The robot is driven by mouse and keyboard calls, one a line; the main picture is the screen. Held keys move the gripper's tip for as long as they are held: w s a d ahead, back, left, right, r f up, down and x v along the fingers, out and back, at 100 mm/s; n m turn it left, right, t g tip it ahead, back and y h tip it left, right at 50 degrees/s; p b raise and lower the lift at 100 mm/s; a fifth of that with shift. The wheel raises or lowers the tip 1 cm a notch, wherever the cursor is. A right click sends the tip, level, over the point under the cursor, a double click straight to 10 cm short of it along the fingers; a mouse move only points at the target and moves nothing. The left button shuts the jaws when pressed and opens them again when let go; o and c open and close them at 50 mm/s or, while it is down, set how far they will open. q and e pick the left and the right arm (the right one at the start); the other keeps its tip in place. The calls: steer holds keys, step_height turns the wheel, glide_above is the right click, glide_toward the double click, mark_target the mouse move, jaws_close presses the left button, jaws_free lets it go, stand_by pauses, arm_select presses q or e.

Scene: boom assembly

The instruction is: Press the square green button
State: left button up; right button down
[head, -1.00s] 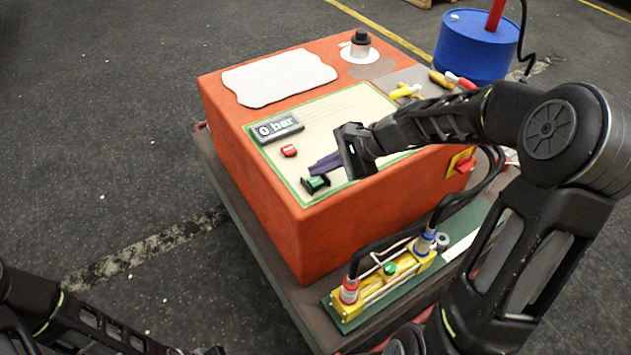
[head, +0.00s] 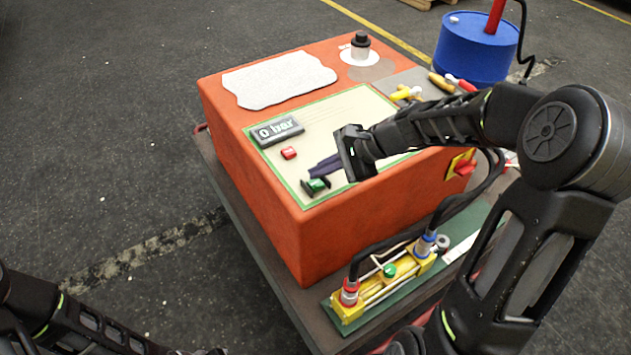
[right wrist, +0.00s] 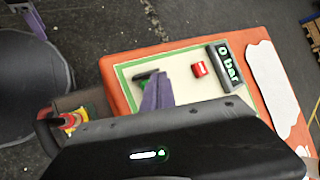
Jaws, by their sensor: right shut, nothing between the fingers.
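The square green button (head: 315,186) sits in a dark frame at the near left corner of the cream panel (head: 345,125) on top of the orange box. My right gripper (head: 320,169) is shut and empty, its purple fingers just behind and above the button. In the right wrist view the fingers (right wrist: 156,94) overlap the button's dark frame (right wrist: 144,77) and hide most of the button. I cannot tell whether they touch it. My left gripper is out of view; only the left arm shows at the bottom left.
A red button (head: 289,153) and a "0 bar" display (head: 278,131) lie close by on the panel. A red and yellow switch (head: 463,167) is on the box's right side. A yellow cylinder with a round green button (head: 390,270) lies in front. A blue drum (head: 478,48) stands behind.

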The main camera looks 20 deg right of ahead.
mark_target(321, 183)
stand_by(0.8)
steer(key=shift+f+b, duration=0.3)
steer(key=shift+f, duration=0.1)
steer(key=shift+f+b, duration=0.45)
steer(key=shift+f, duration=0.1)
stand_by(0.7)
steer(key=shift+r, duration=0.15)
steer(key=shift+r+p, duration=0.8)
steer(key=shift+p, duration=0.05)
steer(key=shift+r, duration=0.1)
step_height(321, 183, up, 5)
steer(key=p, duration=0.4)
steer(key=shift+d, duration=0.1)
stand_by(0.8)
